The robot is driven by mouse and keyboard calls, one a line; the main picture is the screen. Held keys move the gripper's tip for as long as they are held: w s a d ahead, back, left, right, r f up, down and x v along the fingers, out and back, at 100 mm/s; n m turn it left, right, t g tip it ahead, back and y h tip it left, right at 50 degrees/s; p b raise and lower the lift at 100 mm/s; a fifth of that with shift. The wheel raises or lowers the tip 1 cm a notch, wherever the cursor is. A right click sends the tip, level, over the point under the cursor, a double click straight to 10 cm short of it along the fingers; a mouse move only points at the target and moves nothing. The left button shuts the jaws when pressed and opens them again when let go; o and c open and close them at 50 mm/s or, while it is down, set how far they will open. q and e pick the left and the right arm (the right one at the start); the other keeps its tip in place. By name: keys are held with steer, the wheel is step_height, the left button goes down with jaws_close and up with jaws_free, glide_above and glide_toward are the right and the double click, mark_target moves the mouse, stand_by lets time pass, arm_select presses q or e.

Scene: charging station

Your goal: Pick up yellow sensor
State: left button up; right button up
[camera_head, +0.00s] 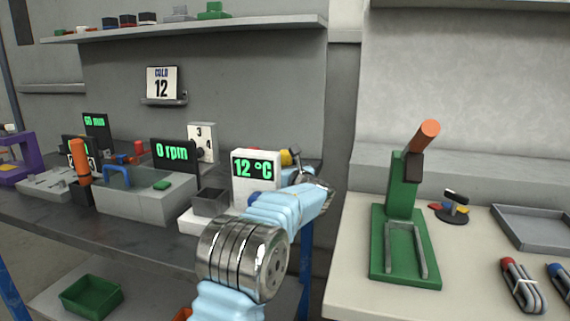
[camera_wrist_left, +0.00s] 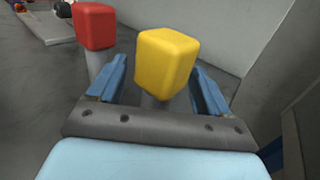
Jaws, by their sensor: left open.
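The yellow sensor (camera_wrist_left: 167,62) has a rounded block head on a grey stem. It stands between the two blue fingers of my left gripper (camera_wrist_left: 159,70), which is open, with gaps visible on both sides of the head. In the head view a small yellow part (camera_head: 285,156) shows just right of the 12 °C display, partly hidden by my left arm. My left gripper's fingers are mostly hidden there behind my wrist. A red-headed sensor (camera_wrist_left: 94,27) stands beside the yellow one, close to the left finger. My right gripper is not in view.
The white 12 °C display unit (camera_head: 255,172) and a dark open box (camera_head: 210,202) stand close to my left arm. A grey wall (camera_wrist_left: 215,30) rises behind the yellow sensor. A green lever press (camera_head: 404,250) stands on the right table, across a gap.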

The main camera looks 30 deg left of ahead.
arm_select(q)
steer(key=shift+w+a, duration=0.2)
steer(key=shift+a, duration=0.05)
steer(key=c, duration=1)
